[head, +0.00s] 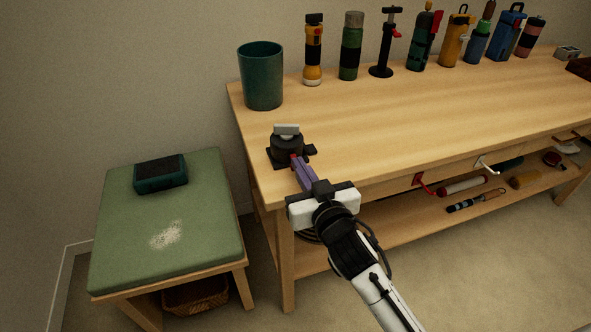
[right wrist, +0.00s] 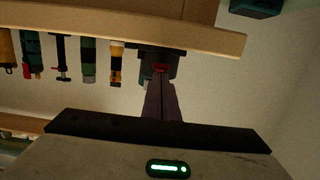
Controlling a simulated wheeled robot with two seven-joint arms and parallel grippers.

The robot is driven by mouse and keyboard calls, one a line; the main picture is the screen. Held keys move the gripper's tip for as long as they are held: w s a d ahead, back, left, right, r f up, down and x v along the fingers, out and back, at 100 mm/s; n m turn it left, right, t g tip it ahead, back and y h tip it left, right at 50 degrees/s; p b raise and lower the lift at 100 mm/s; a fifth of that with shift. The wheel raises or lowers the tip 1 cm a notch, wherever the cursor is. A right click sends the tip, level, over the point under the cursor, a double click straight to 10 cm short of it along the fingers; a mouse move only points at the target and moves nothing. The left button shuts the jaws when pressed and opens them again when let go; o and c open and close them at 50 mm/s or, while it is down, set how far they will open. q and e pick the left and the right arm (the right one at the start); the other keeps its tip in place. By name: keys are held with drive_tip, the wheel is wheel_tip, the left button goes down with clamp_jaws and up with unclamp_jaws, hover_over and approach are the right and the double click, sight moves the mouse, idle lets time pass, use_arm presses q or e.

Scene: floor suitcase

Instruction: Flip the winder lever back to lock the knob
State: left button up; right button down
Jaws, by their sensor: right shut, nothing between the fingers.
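The winder (head: 287,146) is a dark round body with a grey knob (head: 286,130) on top, fixed on a black base at the table's near left corner. A small red part, apparently its lever (right wrist: 160,68), shows at the fingertips in the right wrist view. My right gripper (head: 298,163) is shut and empty, its purple-grey fingers reaching up to the winder's near side. The tips hide part of the red lever; I cannot tell whether they touch it. The right gripper (right wrist: 160,84) also shows closed in the wrist view. My left gripper is not in view.
A green cup (head: 261,76) stands behind the winder on the wooden table (head: 400,110). Flashlights, bottles and tools line the back edge. A green-cushioned stool (head: 200,200) holding a dark device (head: 160,173) stands left. The table's middle is clear.

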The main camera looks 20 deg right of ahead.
drive_tip(key=s+r, duration=0.2)
drive_tip(key=s, duration=0.8)
drive_tip(key=shift+d, duration=0.15)
drive_tip(key=shift+s, duration=0.1)
drive_tip(key=s+d+f+g+h, duration=0.1)
drive_tip(key=s+d+f+g, duration=0.45)
drive_tip(key=s+f, duration=0.35)
drive_tip(key=s+f+n+g+y, duration=0.1)
drive_tip(key=s+f+g, duration=0.25)
drive_tip(key=s, duration=0.25)
drive_tip(key=s+f+n+g, duration=0.1)
drive_tip(key=s+f+g, duration=0.25)
drive_tip(key=s, duration=0.35)
drive_tip(key=w+a+f+t+y+p, duration=0.2)
drive_tip(key=w+a+f+t+p, duration=0.1)
drive_tip(key=a+f, duration=0.4)
drive_tip(key=shift+w+a+t, duration=0.15)
drive_tip(key=shift+w+t, duration=0.6)
drive_tip(key=shift+w, duration=0.25)
